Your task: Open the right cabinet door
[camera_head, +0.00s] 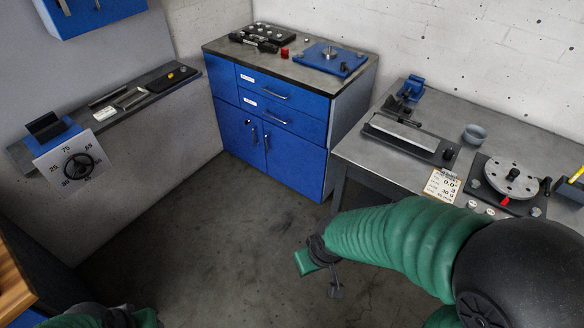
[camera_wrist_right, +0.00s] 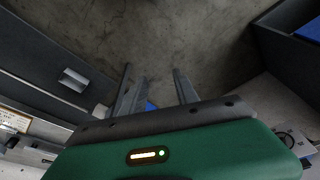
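The blue floor cabinet (camera_head: 227,82) stands against the back wall. Below its drawers are two doors, both shut: the left door (camera_head: 236,128) and the right door (camera_head: 293,160), with small upright handles (camera_head: 267,141) near their meeting edge. My right gripper (camera_head: 335,288) is low over the floor in front of the cabinet, well apart from it. In the right wrist view its fingers (camera_wrist_right: 153,80) are spread with nothing between them. My left arm shows only at the bottom left edge of the head view; its gripper cannot be seen.
A grey workbench (camera_head: 353,160) with a rotor device (camera_head: 510,178) stands at the right, close to my right arm. A dark shelf (camera_head: 150,92) and a dial panel (camera_head: 77,160) are at the left. A blue wall cabinet (camera_head: 100,12) hangs above. The floor (camera_head: 220,235) between is clear.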

